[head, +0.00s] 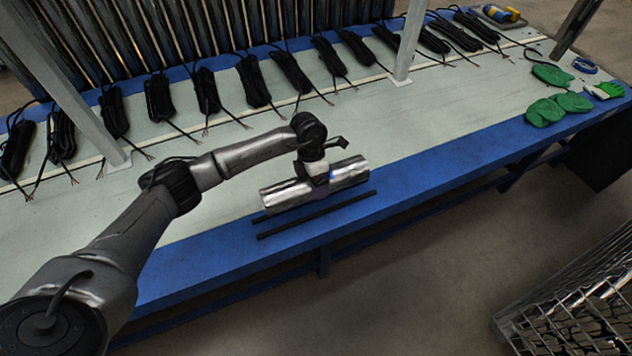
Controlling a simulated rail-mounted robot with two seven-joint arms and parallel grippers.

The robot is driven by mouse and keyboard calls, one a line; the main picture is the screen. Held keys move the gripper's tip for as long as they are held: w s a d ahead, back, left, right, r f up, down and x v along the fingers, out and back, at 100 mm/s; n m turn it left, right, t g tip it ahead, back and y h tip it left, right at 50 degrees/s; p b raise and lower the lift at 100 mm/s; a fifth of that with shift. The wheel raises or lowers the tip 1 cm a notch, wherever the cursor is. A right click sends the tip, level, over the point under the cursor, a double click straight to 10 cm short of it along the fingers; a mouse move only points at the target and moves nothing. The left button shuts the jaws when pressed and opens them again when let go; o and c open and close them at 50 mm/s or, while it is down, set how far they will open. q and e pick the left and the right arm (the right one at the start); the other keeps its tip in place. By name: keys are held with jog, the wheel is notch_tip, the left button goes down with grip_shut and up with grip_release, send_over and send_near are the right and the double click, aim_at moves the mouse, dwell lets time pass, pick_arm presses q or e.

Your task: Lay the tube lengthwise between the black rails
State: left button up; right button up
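A shiny metal tube (346,175) is at the blue front strip of the table, running roughly along the two black rails. It covers most of the far rail (259,218). The near rail (310,217) shows clear in front of it. I cannot tell whether the tube touches the table or is held just above it. My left gripper (320,181) comes down from above onto the tube's middle. Its fingers are hidden or too small to see, so its grip is unclear. My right gripper is not in view.
Bundles of black cable (253,81) line the back of the table. Grey posts (409,40) rise from the tabletop. Green pads (545,112) and gloves (605,91) lie at the right end. The pale tabletop (440,105) right of the tube is clear. A wire basket (575,305) stands lower right.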

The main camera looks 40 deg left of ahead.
pick_arm(q)
jog(key=shift+f+b, duration=2.6)
jog(key=shift+f, duration=0.5)
jog(key=shift+f+b, duration=0.45)
jog(key=shift+f, duration=0.5)
jog(key=o, duration=1.3)
jog(key=p+v, duration=0.4)
jog(key=v, duration=0.9)
jog(key=shift+w+a+r+p, duration=0.1)
jog(key=shift+w+r+p, duration=0.05)
jog(key=shift+r+p, duration=0.2)
